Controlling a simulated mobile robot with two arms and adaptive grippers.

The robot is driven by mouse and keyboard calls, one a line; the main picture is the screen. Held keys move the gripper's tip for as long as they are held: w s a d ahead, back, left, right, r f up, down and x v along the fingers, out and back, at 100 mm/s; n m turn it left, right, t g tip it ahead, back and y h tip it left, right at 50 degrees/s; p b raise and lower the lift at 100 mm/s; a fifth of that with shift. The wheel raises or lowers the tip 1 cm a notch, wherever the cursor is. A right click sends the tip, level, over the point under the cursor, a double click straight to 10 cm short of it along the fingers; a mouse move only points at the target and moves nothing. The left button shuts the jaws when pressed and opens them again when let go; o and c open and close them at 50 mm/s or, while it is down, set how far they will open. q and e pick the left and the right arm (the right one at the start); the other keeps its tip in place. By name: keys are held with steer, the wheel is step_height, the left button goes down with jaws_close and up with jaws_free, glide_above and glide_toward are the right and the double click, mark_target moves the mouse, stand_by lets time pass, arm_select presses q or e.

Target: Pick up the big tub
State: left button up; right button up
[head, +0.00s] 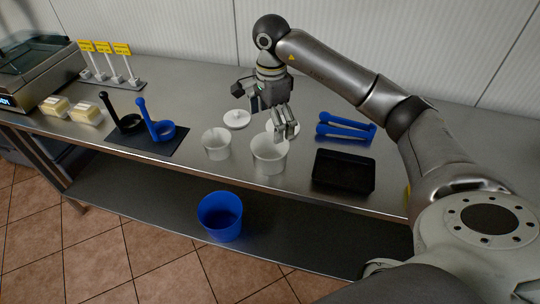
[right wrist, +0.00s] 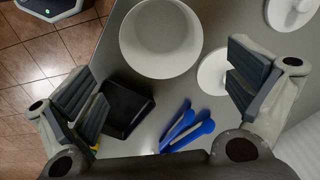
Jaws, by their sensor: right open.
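The big tub (head: 269,158) is white, round and open-topped, and stands upright on the steel counter. A smaller white tub (head: 216,146) stands just left of it. My right gripper (head: 286,131) is above the big tub's back right rim, its fingers pointing down. In the right wrist view the big tub (right wrist: 160,40) shows empty, at the top centre, beyond the open fingers of my right gripper (right wrist: 165,88). Nothing is between these fingers. My left gripper is not in view.
White lids (head: 237,119) (right wrist: 213,72) lie behind the tubs. A black tray (head: 343,172) and blue tongs (head: 346,126) are to the right. Blue and black scoops (head: 162,130) rest on a dark mat (head: 146,144). A blue bin (head: 220,216) is below the counter top.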

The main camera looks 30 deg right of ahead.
mark_target(270, 149)
step_height(270, 149, down, 10)
steer(key=p, duration=0.3)
steer(key=shift+w+a+r, duration=0.1)
steer(key=shift+a+r, duration=0.05)
steer(key=shift+f, duration=0.3)
steer(key=shift+c, duration=0.4)
steer(key=c, duration=0.4)
